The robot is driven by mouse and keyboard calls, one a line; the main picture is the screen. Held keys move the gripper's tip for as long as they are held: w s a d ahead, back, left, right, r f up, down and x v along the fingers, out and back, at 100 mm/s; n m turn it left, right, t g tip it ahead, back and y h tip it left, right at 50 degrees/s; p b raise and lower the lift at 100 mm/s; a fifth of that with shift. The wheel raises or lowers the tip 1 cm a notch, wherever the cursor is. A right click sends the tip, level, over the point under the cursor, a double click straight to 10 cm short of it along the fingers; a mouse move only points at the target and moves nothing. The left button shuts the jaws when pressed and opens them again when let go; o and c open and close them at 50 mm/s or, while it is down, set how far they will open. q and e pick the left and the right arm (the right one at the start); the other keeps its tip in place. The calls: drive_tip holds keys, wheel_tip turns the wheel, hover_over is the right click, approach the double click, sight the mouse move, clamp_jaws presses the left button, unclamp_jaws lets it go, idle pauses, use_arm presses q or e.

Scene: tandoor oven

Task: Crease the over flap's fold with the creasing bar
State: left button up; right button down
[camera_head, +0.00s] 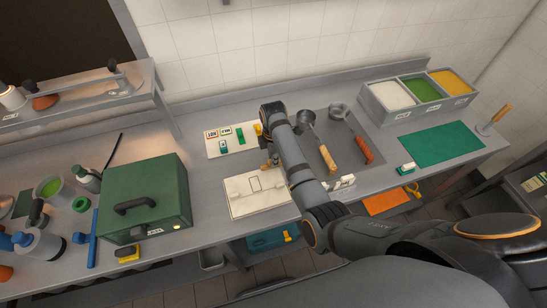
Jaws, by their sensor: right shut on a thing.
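A flat pale folded sheet (248,203) with a small outlined rectangle lies on the steel counter in the middle. Its right side is partly behind my right arm. My right gripper (268,161) is at the sheet's far edge, largely hidden by my own wrist. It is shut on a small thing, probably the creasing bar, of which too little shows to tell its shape. I cannot tell whether that thing touches the sheet. My left gripper is not in view.
A green box (145,195) with a black handle stands left of the sheet. A white board (240,147) with small labelled blocks lies behind it. A grey tray (325,125) with two wooden-handled tools is to the right. Three bins (380,105) and a green mat (440,144) lie farther right.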

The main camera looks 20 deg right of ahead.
drive_tip(key=shift+f, duration=0.5)
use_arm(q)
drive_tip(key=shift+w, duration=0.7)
